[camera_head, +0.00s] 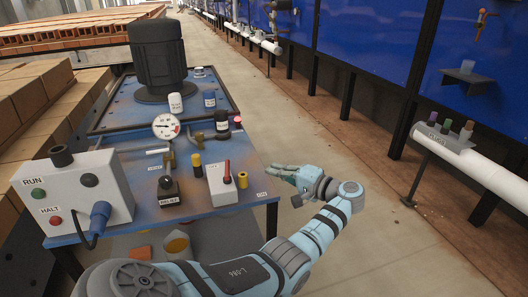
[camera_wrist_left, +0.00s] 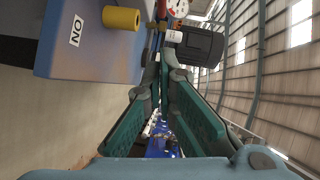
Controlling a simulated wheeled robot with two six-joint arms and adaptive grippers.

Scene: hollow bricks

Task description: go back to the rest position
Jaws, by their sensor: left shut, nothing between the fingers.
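My left gripper (camera_head: 277,168) is shut and empty in the head view. It is just off the right edge of the blue work table (camera_head: 210,230), over open floor, and points left. My left arm reaches up to it from the bottom of the picture. In the left wrist view the two green-padded fingers of the left gripper (camera_wrist_left: 163,68) come together at their tips with nothing between them. My right gripper is not in view.
On the table stand a RUN/HALT box (camera_head: 90,190), a lever switch (camera_head: 221,184), a yellow knob (camera_head: 243,180), a gauge (camera_head: 166,126) and a dark motor (camera_head: 160,60). The yellow knob also shows close by in the left wrist view (camera_wrist_left: 120,18). Floor on the right is clear up to a white pipe (camera_head: 480,168).

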